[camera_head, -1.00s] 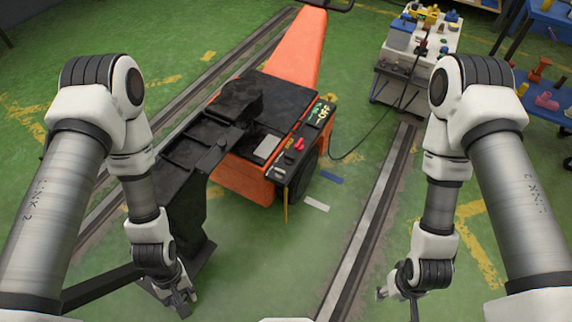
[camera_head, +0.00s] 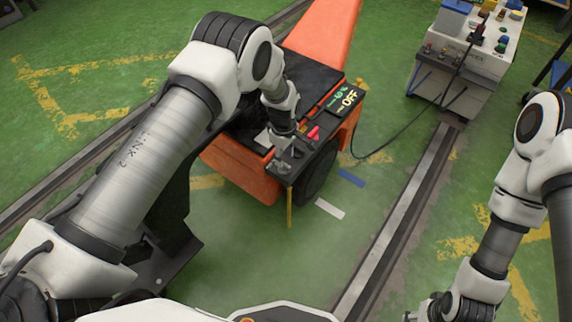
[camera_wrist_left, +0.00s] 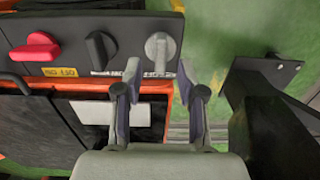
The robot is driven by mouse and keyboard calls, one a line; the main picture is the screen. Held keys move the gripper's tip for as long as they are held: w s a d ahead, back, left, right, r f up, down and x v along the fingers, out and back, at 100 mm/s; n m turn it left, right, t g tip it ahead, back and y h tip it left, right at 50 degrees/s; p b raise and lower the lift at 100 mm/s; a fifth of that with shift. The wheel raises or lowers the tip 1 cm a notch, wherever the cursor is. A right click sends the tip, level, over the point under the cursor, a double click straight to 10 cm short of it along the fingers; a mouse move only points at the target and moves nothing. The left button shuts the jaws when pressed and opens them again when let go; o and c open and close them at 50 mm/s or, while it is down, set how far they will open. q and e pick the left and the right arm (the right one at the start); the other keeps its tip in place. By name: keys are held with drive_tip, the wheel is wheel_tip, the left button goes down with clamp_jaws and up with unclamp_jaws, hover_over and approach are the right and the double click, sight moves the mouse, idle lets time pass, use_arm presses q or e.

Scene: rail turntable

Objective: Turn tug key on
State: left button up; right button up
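The orange and black tug (camera_head: 262,183) stands in the middle of the head view. In the left wrist view the panel has a red knob (camera_wrist_left: 35,47), a black knob (camera_wrist_left: 100,50) and a grey key-like knob (camera_wrist_left: 160,47). My left gripper (camera_wrist_left: 158,76) is open and empty, its fingertips just short of the grey knob and roughly in line with it. In the head view my left arm covers part of the panel. My right gripper (camera_head: 428,310) is at the bottom right, its fingers unclear.
A grey equipment cart (camera_head: 467,60) stands at the upper right, with a cable running across the floor towards the tug. Rails (camera_head: 395,235) cross the green floor. The floor between the tug and the right rail is mostly clear.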

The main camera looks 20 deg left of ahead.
use_arm(q)
drive_tip(key=shift+f, duration=1.95)
clamp_jaws()
drive_tip(key=shift+m, duration=0.4)
drive_tip(key=m, duration=0.3)
drive_tip(key=shift+m, duration=0.3)
drive_tip(key=m, duration=0.4)
drive_tip(key=shift+m, duration=0.3)
drive_tip(key=m, duration=0.4)
drive_tip(key=shift+m+p, duration=0.45)
drive_tip(key=shift+m, duration=2.05)
